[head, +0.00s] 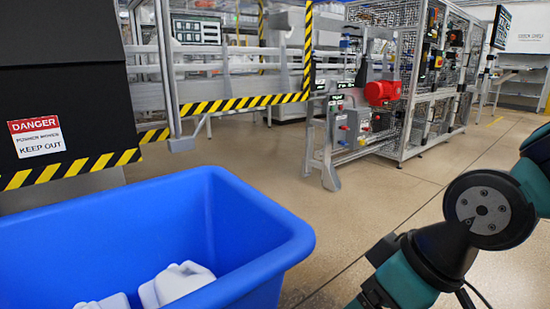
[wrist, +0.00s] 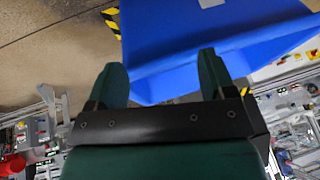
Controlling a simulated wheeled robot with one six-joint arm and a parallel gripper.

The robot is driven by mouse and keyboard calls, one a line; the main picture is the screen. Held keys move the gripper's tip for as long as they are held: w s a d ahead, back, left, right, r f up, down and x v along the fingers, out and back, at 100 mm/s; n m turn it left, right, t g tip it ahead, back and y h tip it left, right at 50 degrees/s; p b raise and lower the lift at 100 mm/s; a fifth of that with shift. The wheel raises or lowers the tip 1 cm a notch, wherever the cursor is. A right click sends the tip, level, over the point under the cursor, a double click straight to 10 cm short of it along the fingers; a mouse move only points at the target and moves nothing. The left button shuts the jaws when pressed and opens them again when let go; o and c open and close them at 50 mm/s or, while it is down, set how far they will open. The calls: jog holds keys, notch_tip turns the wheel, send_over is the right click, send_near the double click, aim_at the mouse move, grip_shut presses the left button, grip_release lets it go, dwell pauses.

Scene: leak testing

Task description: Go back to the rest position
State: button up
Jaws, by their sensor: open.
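My gripper (wrist: 160,82) shows in the wrist view with its two green fingers spread apart and nothing between them. The blue bin (wrist: 180,40) lies beyond the fingertips in that view, and I cannot tell how far off it is. In the head view the blue bin (head: 262,250) stands at the lower left. White plastic containers (head: 178,284) lie inside it, partly cut off by the frame's lower edge. My arm shows at the right of the head view, apart from the bin; the gripper itself is out of that frame.
A black machine panel with a danger sign (head: 37,137) stands behind the bin at left. A conveyor frame with yellow-black edging (head: 240,103) runs behind it. A test stand with a red motor (head: 382,92) and a fenced cell (head: 425,80) stand further back. The floor (head: 400,195) between is clear.

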jog(key=s+d+r+g+p, duration=0.2)
jog(key=s+d+r, duration=0.1)
jog(key=s+r, duration=0.25)
notch_tip(320, 180, up, 34)
jog(key=p, duration=3.4)
jog(key=shift+m+h+p, duration=0.35)
jog(key=shift+m+h, duration=0.05)
